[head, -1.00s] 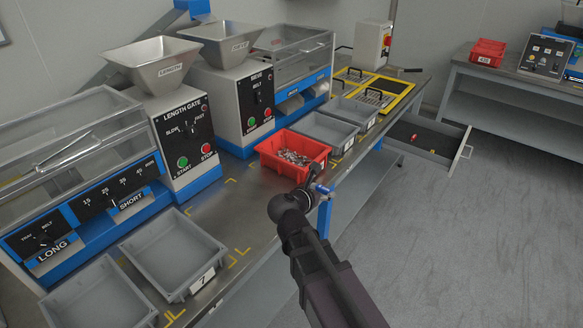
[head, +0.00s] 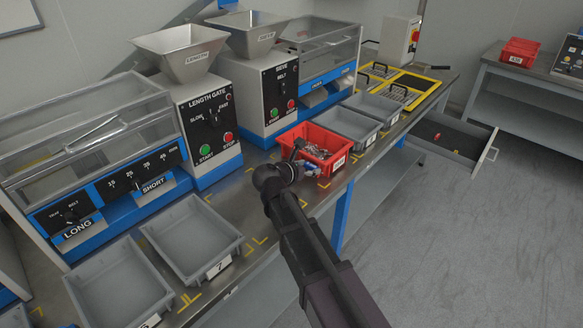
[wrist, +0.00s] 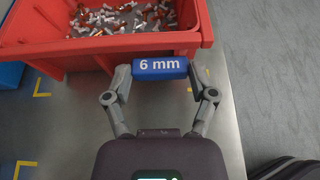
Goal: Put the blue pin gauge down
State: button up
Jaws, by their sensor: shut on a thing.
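The blue pin gauge (wrist: 160,67) is a short blue bar marked "6 mm". In the wrist view my gripper (wrist: 161,76) is shut on it, one finger at each end. It is held crosswise just in front of the red bin's near wall; I cannot tell whether it touches the wall or the table. In the head view only a small blue part of the gauge (head: 308,168) shows beside my wrist, in front of the red bin (head: 336,168). My arm hides most of the gripper there.
The red bin holds many small metal and reddish pieces. Bare table with yellow corner marks (wrist: 42,87) lies left of the gripper in the wrist view. Grey trays (head: 226,258) stand at the near left, others (head: 352,128) beyond the bin. The table's edge is close on the right.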

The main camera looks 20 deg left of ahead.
aim_at(300, 158)
jog(key=a, duration=0.2)
jog(key=w+a, duration=0.2)
jog(key=a, duration=0.1)
jog(key=shift+w+a, duration=0.2)
jog(key=shift+a, duration=0.15)
jog(key=shift+f, duration=0.1)
jog(key=shift+f+b, duration=1.7)
jog(key=shift+b, duration=0.1)
jog(key=shift+f, duration=0.15)
jog(key=o, duration=0.9)
jog(key=shift+o, duration=0.2)
jog(key=shift+r, duration=0.2)
